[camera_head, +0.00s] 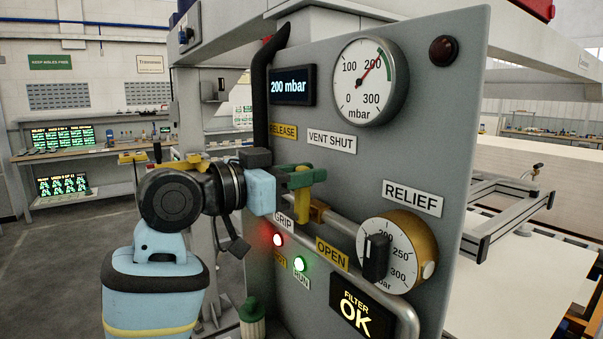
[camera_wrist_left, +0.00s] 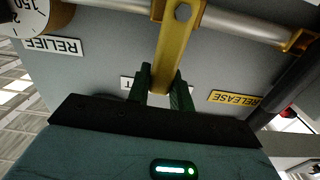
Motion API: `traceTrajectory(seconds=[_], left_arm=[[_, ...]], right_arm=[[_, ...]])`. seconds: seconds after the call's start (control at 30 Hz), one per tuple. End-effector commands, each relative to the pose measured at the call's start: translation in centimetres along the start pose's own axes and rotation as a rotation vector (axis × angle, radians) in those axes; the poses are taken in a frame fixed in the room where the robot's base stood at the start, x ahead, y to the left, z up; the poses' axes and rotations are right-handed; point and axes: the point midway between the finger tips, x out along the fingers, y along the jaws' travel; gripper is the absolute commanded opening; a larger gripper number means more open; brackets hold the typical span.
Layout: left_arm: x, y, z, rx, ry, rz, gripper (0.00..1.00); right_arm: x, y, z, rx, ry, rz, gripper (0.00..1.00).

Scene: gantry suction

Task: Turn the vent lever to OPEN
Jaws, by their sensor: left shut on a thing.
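The vent lever (camera_head: 302,192) is yellow and sits on a pipe on the grey panel. In the left wrist view the lever (camera_wrist_left: 180,50) runs from a hex bolt to between my fingers. My left gripper (camera_head: 300,178) has green fingers and is shut on the lever's free end; it also shows in the left wrist view (camera_wrist_left: 165,88). The lever points toward the white VENT SHUT label (camera_head: 332,142), which the fingers mostly hide in the wrist view. The yellow OPEN label (camera_head: 332,255) is lower on the panel. My right gripper is out of view.
The panel (camera_head: 430,110) carries a pressure gauge (camera_head: 371,80), a 200 mbar display (camera_head: 291,87) and a RELIEF dial (camera_head: 396,252) right of the lever. A metal pipe (camera_head: 345,226) runs below the lever. A black hose (camera_head: 262,95) is at the panel's left edge.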

Motion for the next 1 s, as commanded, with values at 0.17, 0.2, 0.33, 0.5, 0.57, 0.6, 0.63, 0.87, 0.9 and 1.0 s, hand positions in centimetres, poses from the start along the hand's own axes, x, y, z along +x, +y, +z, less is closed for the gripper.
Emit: traceTrajectory(seconds=[0.17,0.2,0.33,0.5,0.57,0.6,0.63,0.87,0.9,1.0], left_arm=[[-0.1,0.7,0.1,0.107,-0.002,-0.001,0.0],[-0.1,0.9,0.1,0.138,-0.002,-0.002,0.0],[-0.1,1.6,0.2,0.238,-0.003,-0.001,0.0],[-0.1,2.4,0.5,0.362,-0.002,0.0,0.0],[-0.1,2.6,0.6,0.4,-0.002,0.0,0.0],[0.0,2.8,0.6,0.424,-0.001,0.0,0.0],[0.0,2.9,0.7,0.441,-0.001,0.0,0.0],[0.0,3.5,1.0,0.535,-0.001,0.0,0.0],[0.0,3.5,1.0,0.544,-0.001,0.0,0.0],[0.0,3.7,1.1,0.562,0.0,0.0,0.0]], right_arm=[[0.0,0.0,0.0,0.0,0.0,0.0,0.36],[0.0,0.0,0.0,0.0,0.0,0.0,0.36],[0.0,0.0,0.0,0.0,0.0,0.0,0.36],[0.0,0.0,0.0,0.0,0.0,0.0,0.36],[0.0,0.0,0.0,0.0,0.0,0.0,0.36],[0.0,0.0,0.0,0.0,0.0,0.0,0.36],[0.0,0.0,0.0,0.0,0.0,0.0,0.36],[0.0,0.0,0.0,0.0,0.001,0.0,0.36],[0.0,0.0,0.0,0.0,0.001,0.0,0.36],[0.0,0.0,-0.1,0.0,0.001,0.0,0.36]])
